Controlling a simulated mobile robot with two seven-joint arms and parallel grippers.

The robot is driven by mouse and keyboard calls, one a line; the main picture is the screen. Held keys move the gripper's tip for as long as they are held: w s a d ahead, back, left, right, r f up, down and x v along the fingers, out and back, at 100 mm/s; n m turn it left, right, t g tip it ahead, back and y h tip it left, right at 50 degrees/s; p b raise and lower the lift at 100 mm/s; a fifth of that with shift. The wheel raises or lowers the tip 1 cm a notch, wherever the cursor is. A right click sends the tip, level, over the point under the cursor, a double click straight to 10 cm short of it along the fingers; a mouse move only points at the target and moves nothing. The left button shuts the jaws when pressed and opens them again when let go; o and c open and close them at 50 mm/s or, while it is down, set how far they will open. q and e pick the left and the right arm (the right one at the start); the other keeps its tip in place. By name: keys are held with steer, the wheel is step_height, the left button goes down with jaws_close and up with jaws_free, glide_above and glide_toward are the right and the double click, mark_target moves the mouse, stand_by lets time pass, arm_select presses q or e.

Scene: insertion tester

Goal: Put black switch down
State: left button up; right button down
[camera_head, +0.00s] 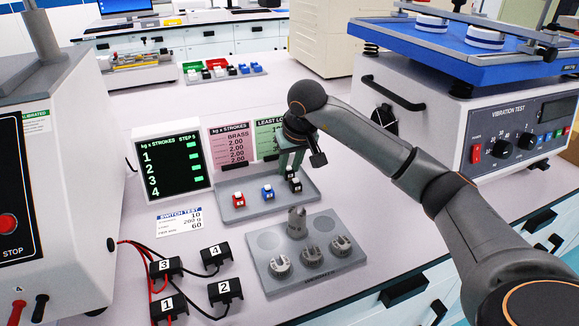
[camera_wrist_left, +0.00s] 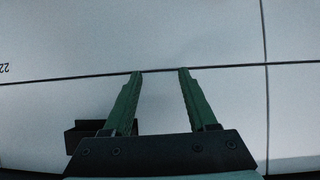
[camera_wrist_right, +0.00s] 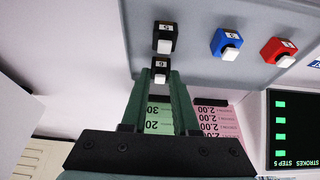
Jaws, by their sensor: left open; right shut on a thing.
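My right gripper (camera_head: 290,165) points down over the back right of the grey tray (camera_head: 228,213). It is shut on a black switch with a white button (camera_wrist_right: 160,73), held between the fingertips low at the tray; I cannot tell whether its base touches. Another black switch (camera_wrist_right: 165,37) sits close beside it, just in front of it in the head view (camera_head: 295,186). A blue switch (camera_head: 268,192) and a red switch (camera_head: 238,199) stand to the left in the same tray. My left gripper (camera_wrist_left: 160,72) is open and empty, outside the head view.
A grey plate (camera_head: 335,266) with several round fittings stands in front of the tray. Numbered black blocks (camera_head: 225,291) with cables lie at the left. A step display (camera_head: 172,163) and pink and green signs (camera_head: 230,145) stand behind the tray. The vibration tester (camera_head: 450,120) is at the right.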

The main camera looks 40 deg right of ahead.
mark_target(289, 167)
arm_select(q)
steer(key=shift+r, duration=0.1)
arm_select(e)
steer(key=shift+f, duration=0.15)
steer(key=c, duration=0.7)
jaws_free()
arm_select(q)
steer(key=shift+w+r, duration=0.1)
arm_select(e)
steer(key=shift+r, duration=0.45)
steer(key=p+v, duration=0.1)
steer(key=v, duration=0.2)
arm_select(q)
steer(key=s+f, duration=0.1)
steer(key=s+f+g+p, duration=0.1)
steer(key=s+f+g, duration=0.1)
steer(key=shift+s+d+f+n, duration=0.15)
steer(key=shift+s+d+n, duration=0.15)
arm_select(e)
steer(key=v, duration=0.8)
steer(key=shift+s+a+r, duration=0.1)
steer(key=shift+s+r, duration=0.1)
steer(key=shift+s, duration=0.1)
